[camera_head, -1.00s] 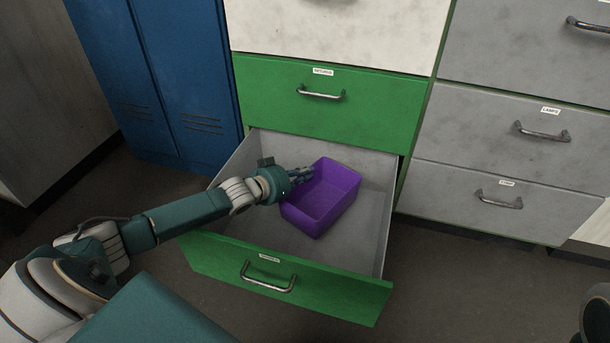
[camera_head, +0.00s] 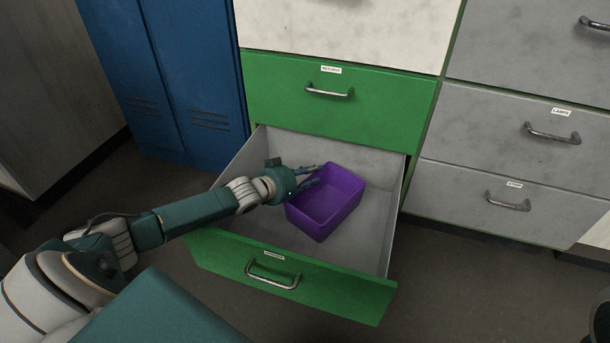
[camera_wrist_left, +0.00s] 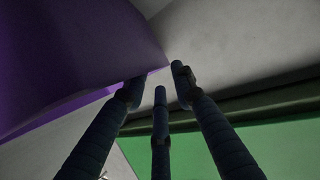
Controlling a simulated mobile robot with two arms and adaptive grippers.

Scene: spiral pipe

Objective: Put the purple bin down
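The purple bin (camera_head: 326,203) is upright inside the open bottom drawer (camera_head: 262,222), and looks to rest on its grey floor. My left gripper (camera_head: 310,176) is at the bin's left far rim, with its fingers spread apart. In the left wrist view the bin's purple wall (camera_wrist_left: 70,50) fills the upper left. The dark fingers of my left gripper (camera_wrist_left: 158,80) show apart there, with the bin's corner close to their tips. Whether a finger still touches the bin I cannot tell. My right gripper is not clearly seen.
The drawer's green front (camera_head: 330,293) with its handle faces me. A closed green drawer (camera_head: 380,110) is above it. A blue locker (camera_head: 175,80) stands to the left and grey drawers (camera_head: 470,190) to the right. The drawer has free floor right of the bin.

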